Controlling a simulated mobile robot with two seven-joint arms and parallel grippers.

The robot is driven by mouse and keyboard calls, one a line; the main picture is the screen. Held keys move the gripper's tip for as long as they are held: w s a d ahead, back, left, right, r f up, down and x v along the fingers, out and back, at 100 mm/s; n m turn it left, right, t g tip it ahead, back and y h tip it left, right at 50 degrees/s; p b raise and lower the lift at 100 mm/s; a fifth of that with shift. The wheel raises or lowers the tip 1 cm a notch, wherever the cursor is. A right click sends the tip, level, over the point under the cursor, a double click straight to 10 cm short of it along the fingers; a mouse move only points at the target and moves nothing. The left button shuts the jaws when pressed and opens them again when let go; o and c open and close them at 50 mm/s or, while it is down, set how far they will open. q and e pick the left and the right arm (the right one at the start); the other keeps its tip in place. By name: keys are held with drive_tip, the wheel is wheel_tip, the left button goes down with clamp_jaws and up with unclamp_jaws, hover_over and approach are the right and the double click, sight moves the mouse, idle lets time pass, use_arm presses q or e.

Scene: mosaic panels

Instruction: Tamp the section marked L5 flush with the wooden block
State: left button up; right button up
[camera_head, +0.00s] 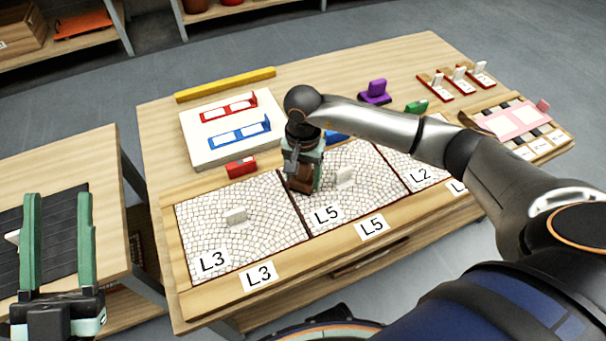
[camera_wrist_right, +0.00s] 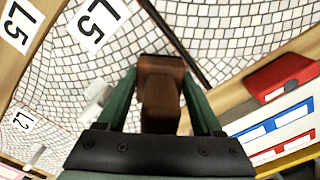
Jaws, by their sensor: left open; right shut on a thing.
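The L5 section (camera_head: 368,176) is a mosaic panel of pale stones in the middle of the wooden table, between the L3 section (camera_head: 205,227) and the L2 section (camera_head: 405,160). My right gripper (camera_head: 303,180) is shut on the brown wooden block (camera_wrist_right: 160,92) and holds it upright over the left part of L5, near the dark divider beside L3. Whether the block touches the stones cannot be told. A small white piece (camera_head: 344,176) stands on L5 right of the block. My left gripper (camera_head: 57,240) is open and empty at the far left.
Behind the panels lie a red block (camera_head: 241,167), a white board (camera_head: 195,149) with red and blue frames, and a yellow bar (camera_head: 226,84). A pink tray (camera_head: 518,119) is at the right. A side table (camera_head: 70,154) stands left.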

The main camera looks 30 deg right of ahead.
drive_tip(key=shift+r+p, duration=2.3)
drive_tip(key=shift+r, duration=1.25)
